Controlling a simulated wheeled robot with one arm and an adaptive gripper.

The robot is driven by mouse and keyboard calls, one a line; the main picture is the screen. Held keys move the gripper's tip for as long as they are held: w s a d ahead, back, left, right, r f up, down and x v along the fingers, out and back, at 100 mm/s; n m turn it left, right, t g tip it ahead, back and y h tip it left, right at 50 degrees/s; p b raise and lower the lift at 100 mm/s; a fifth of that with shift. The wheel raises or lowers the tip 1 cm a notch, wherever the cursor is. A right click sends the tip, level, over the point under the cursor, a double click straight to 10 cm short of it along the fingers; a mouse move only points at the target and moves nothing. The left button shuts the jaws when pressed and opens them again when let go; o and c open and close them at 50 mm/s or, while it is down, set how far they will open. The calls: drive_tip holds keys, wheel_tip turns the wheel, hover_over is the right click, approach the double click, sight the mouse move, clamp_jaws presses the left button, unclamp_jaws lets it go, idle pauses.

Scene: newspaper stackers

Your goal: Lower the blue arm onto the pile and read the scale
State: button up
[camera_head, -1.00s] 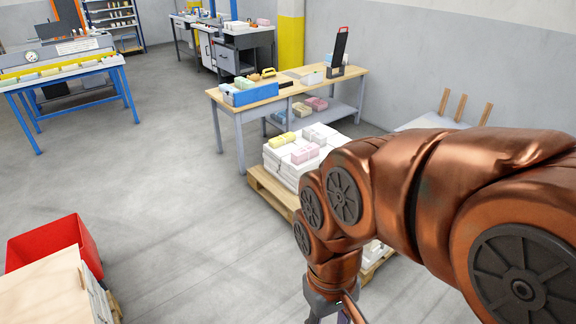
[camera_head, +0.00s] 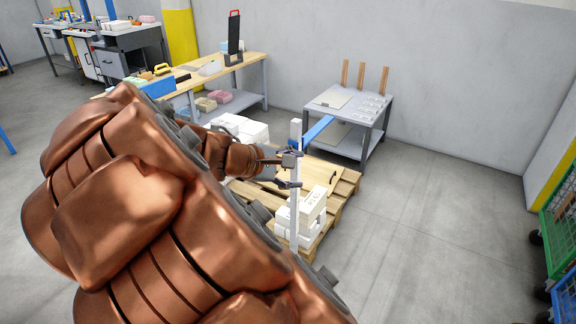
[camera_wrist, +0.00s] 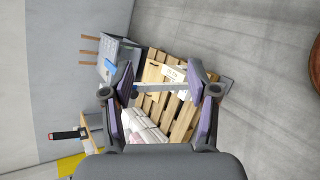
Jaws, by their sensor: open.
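The blue arm (camera_head: 318,130) sticks out sideways near the top of an upright white post (camera_head: 295,208) at the pallet. In the wrist view a blue piece (camera_wrist: 110,64) shows beside the left finger. A pile of white bundles (camera_head: 309,210) stands at the pallet's near corner, next to the post, below the arm's height. My gripper (camera_head: 289,172) is open beside the post, its fingers above and below each other in the head view. In the wrist view the post (camera_wrist: 160,87) crosses between the open fingers of my gripper (camera_wrist: 162,78). Scale marks are too small to read.
The wooden pallet (camera_head: 342,190) holds a flat board and more white bundles (camera_head: 243,127). A grey table (camera_head: 373,105) with three wooden uprights stands behind it. A workbench (camera_head: 185,76) is at the back left. Green and blue crates (camera_head: 565,228) stand at right. Floor between is clear.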

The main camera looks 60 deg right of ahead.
drive_tip(key=w+d+f+n+h+b, duration=0.5)
drive_tip(key=w+d+n+b, duration=0.25)
drive_tip(key=d, duration=0.45)
drive_tip(key=w+d+f+n+t+h+b, duration=0.2)
drive_tip(key=w+d+f+n+t+b, duration=0.3)
drive_tip(key=w+f+n, duration=0.45)
drive_tip(key=shift+m, duration=0.4)
drive_tip(key=shift+w+d+f, duration=0.1)
drive_tip(key=shift+d+f, duration=0.05)
drive_tip(key=shift+d, duration=1.15)
drive_tip(key=shift+w+d+f, duration=0.1)
drive_tip(key=shift+w+d, duration=0.05)
drive_tip(key=shift+d, duration=1.15)
drive_tip(key=shift+w+d+f, duration=0.1)
drive_tip(key=shift+d+f, duration=0.05)
drive_tip(key=shift+d, duration=1.15)
clamp_jaws()
drive_tip(key=shift+r, duration=0.1)
